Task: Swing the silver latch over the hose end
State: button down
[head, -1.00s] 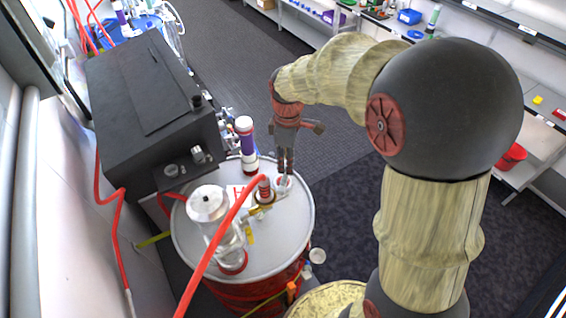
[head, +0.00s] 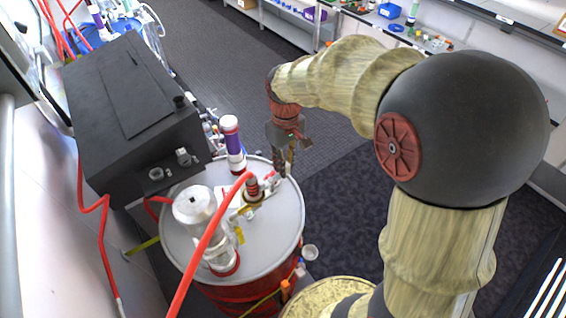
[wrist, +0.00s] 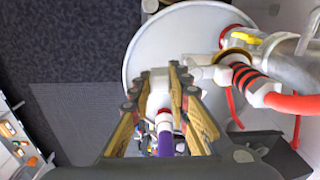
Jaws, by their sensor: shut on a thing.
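The hose end (head: 253,187), with dark and red bands, sits in a brass-coloured fitting on the drum lid. It also shows in the wrist view (wrist: 246,76), at the end of the red hose. My gripper (head: 280,172) is beside it, low over the lid at the far right. In the wrist view my gripper's fingers (wrist: 157,82) close around a pale silver piece, which appears to be the silver latch (wrist: 158,88). The latch lies to the left of the hose end, apart from its banded part. In the head view the fingers mostly hide it.
The drum lid (head: 277,222) carries a clear cylinder with a silver top (head: 195,205) and a purple-and-white tube (head: 232,143) close to my gripper. A black box (head: 135,100) stands behind at left. The red hose (head: 205,240) crosses the front.

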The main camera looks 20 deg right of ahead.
jog(key=shift+m, duration=0.3)
jog(key=c, duration=1.7)
grip_release()
jog(key=shift+s, duration=0.1)
jog(key=shift+c, duration=0.2)
jog(key=shift+o, duration=0.3)
notch_tip(320, 180, up, 12)
